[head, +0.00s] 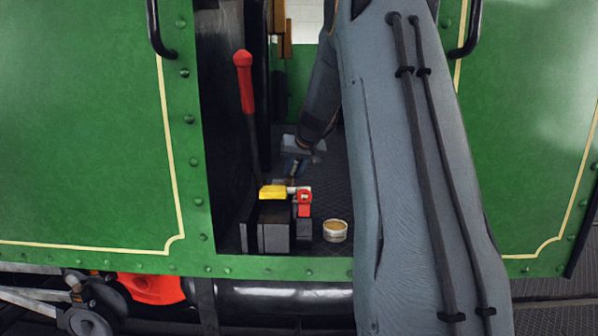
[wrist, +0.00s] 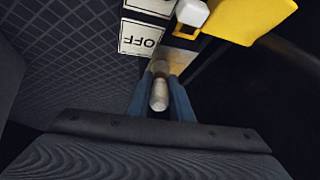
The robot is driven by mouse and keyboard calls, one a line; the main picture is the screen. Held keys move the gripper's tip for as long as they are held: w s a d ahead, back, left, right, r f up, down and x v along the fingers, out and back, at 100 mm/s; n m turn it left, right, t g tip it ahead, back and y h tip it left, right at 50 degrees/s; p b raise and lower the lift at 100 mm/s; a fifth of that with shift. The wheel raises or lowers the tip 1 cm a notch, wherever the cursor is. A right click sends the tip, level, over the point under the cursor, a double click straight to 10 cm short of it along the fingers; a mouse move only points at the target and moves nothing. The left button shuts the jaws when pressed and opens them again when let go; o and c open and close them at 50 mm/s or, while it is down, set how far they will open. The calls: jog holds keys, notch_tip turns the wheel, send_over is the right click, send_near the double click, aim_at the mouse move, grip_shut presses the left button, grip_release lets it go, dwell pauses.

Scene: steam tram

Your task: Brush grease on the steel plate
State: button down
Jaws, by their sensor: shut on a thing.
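My gripper (head: 293,168) reaches down inside the tram doorway, behind the yellow and red parts. In the wrist view my gripper (wrist: 160,85) has its blue fingers closed on a pale, round-ended handle (wrist: 159,96), which looks like the brush. Its bristle end is hidden or too small to make out. A small tan-lit surface (wrist: 176,57) lies just past the fingertips; I cannot tell if it is the steel plate or if the brush touches it. An open tin (head: 335,231) with brown contents, likely the grease, stands on the floor at the front right.
A red-handled lever (head: 244,80) rises at the left of the doorway. A yellow part (head: 273,192) and a red part (head: 304,197) sit above dark blocks (head: 273,237). An OFF label (wrist: 141,38) is close to the fingers. Dark patterned floor is clear at the wrist view's left.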

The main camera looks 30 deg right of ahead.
jog(key=shift+w+a+p, duration=0.4)
jog(key=shift+w+a, duration=0.15)
jog(key=shift+a, duration=0.25)
jog(key=shift+w+a+p, duration=0.35)
jog(key=shift+w+a, duration=0.15)
jog(key=shift+a, duration=0.25)
jog(key=shift+w+a+p, duration=0.4)
jog(key=shift+w+a, duration=0.15)
jog(key=shift+a, duration=0.25)
jog(key=shift+w+d, duration=0.45)
jog(key=shift+w, duration=0.2)
jog(key=shift+s+d+b, duration=0.4)
jog(key=shift+s+d, duration=0.15)
jog(key=shift+d, duration=0.3)
jog(key=shift+s+d+b, duration=0.4)
jog(key=shift+s+d, duration=0.1)
jog(key=shift+d, duration=0.35)
jog(key=shift+s+d, duration=0.1)
jog(key=shift+w+a+r+p, duration=0.1)
jog(key=shift+w+a+p, duration=0.15)
jog(key=shift+w+a, duration=0.3)
jog(key=shift+w+a+f+p, duration=0.1)
jog(key=shift+w+a+p, duration=0.2)
jog(key=shift+w, duration=0.4)
jog(key=shift+w+a+r+p, duration=0.1)
jog(key=shift+w+a+p, duration=0.1)
jog(key=shift+w+a, duration=0.35)
jog(key=shift+w+d, duration=0.1)
